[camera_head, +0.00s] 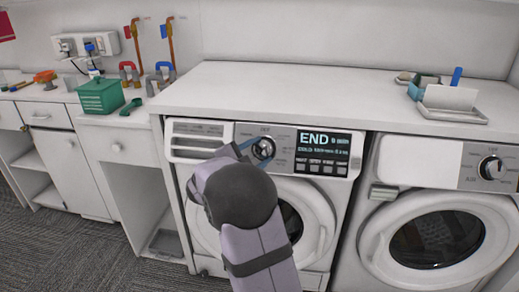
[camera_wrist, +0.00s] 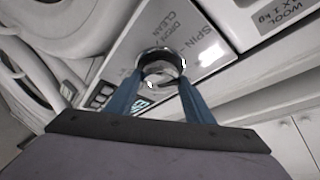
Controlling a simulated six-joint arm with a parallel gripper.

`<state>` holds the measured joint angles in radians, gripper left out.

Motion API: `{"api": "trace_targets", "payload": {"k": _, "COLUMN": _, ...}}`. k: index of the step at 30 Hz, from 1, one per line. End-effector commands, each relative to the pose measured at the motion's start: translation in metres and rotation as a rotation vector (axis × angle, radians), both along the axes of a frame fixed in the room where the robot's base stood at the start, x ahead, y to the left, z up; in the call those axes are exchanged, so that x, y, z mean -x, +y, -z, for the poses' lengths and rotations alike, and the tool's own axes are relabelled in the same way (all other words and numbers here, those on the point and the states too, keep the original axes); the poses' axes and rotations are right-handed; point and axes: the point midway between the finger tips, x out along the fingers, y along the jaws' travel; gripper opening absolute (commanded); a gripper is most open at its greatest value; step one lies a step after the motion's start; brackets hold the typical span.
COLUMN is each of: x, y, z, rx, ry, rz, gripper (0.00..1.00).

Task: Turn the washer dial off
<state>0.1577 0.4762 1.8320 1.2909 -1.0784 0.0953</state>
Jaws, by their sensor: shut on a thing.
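The washer dial (camera_head: 264,148) is a round dark and chrome knob on the front panel of the left machine, the washer (camera_head: 313,205). Its display (camera_head: 323,141) reads "END". My gripper (camera_head: 250,150) reaches up to the dial from the front, with its blue fingers at the knob. In the wrist view the two blue fingers (camera_wrist: 160,85) stand on either side of the dial (camera_wrist: 161,66) and are shut on it. The dial's pointer angle is hard to read, as the arm and fingers cover part of it.
A second machine with its own dial (camera_head: 491,167) stands at the right. A white counter (camera_head: 310,92) runs above both, with a tray (camera_head: 452,115) at its right end. A green box (camera_head: 100,95) sits on the left counter. Carpet floor (camera_head: 60,255) is open at lower left.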

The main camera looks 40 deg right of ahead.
Motion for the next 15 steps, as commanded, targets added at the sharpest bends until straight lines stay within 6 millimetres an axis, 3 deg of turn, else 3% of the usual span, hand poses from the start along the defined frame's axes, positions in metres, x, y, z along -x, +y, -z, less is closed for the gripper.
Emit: {"api": "trace_targets", "payload": {"k": 15, "x": -0.0035, "y": 0.0004, "z": -0.0087, "rx": -0.312, "ry": -0.308, "rz": 0.223, "gripper": 0.25}}
